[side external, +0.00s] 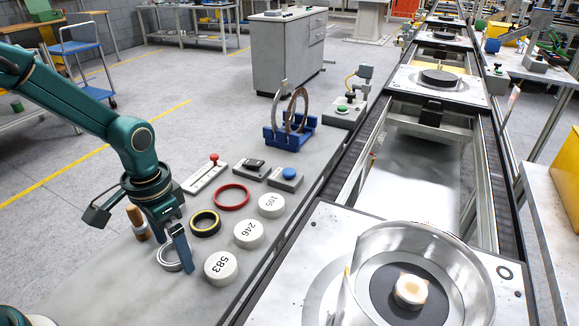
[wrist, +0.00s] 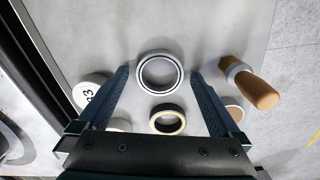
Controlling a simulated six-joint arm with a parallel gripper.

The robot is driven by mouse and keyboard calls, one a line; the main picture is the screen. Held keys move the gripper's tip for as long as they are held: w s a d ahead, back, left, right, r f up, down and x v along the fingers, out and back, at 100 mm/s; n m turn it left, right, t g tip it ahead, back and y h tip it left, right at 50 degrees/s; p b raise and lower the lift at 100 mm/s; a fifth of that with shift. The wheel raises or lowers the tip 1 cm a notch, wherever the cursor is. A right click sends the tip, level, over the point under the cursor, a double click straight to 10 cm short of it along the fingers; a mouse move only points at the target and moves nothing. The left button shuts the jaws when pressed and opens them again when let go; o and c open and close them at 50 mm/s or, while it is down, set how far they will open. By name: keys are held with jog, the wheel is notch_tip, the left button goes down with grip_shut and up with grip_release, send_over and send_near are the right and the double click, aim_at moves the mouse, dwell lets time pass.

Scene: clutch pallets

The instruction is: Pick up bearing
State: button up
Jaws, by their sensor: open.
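The bearing is most likely the silver metal ring with a dark inner line (wrist: 160,90), lying flat on the grey bench. In the side view it (side external: 166,263) is partly hidden behind a finger of my gripper. My gripper (side external: 174,250) is open and points down above the ring. In the wrist view the fingertips of my gripper (wrist: 159,75) appear on either side of the ring with a gap at each side. Nothing is held. I cannot tell the exact height of the fingertips above the bench.
A black and yellow ring (side external: 205,230) and a red ring (side external: 232,184) lie nearby. White numbered discs, including 583 (side external: 221,281), stand to the right. A wooden-handled tool (wrist: 257,90) is beside the bearing. A blue rack (side external: 301,138) and the conveyor are farther off.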

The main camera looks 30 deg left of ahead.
jog(key=c, duration=1.4)
jog(key=a+r+n, duration=0.3)
jog(key=a+r, duration=0.1)
jog(key=r, duration=1.3)
jog(key=m, duration=0.4)
send_over(177, 256)
jog(key=w, duration=0.2)
notch_tip(177, 256, down, 12)
jog(key=shift+s+f, duration=0.15)
jog(key=shift+a+f, duration=0.1)
jog(key=shift+f, duration=2.2)
